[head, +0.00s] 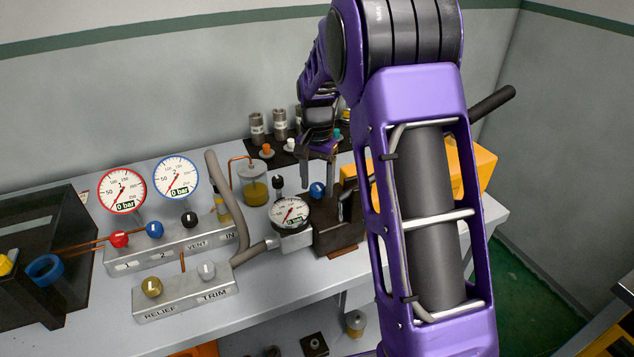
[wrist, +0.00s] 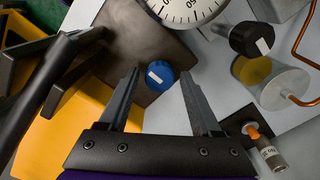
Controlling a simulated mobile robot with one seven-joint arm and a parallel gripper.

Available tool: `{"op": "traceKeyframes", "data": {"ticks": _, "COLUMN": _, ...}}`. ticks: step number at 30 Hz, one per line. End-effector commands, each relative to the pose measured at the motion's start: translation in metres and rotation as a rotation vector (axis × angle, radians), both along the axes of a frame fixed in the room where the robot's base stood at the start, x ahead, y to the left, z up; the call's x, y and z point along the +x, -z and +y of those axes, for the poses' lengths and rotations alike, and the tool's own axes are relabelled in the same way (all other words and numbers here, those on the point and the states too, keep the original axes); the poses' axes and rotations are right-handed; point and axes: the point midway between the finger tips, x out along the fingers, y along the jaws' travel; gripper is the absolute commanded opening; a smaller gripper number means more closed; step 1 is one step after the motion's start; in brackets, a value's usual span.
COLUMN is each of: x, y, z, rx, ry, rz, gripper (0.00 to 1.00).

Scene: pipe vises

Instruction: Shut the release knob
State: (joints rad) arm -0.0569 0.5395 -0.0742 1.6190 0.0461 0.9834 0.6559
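A blue knob with a white mark (head: 318,190) sits on the dark pump block (head: 338,236) beside the round gauge; I take it for the release knob, though no label on it is readable. In the wrist view the blue knob (wrist: 160,76) shows between the fingertips, its white mark slanted. My gripper (head: 318,178) points down just above the knob, fingers apart. In the wrist view my gripper (wrist: 160,72) is open with nothing held; I see gaps on both sides of the knob. I cannot tell how far above it the tips are.
The pump gauge (head: 290,213) and a black knob (head: 278,182) stand close to the left. A clear jar (head: 255,183) with copper tube is behind. A valve manifold (head: 190,245) with two 0 bar gauges is farther left. A yellow box (head: 480,165) and black lever (head: 492,101) are right.

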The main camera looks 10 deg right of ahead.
Motion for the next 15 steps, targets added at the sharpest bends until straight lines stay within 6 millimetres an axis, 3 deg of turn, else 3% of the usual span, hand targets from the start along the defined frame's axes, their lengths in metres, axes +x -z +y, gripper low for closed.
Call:
{"op": "traceKeyframes", "data": {"ticks": 10, "x": 0.000, "y": -0.001, "z": 0.000, "rx": -0.001, "ry": -0.002, "rz": 0.001, "gripper": 0.74}}
{"op": "traceKeyframes", "data": {"ticks": 15, "x": 0.001, "y": -0.019, "z": 0.000, "rx": 0.000, "ry": -0.002, "rz": -0.003, "gripper": 0.74}}
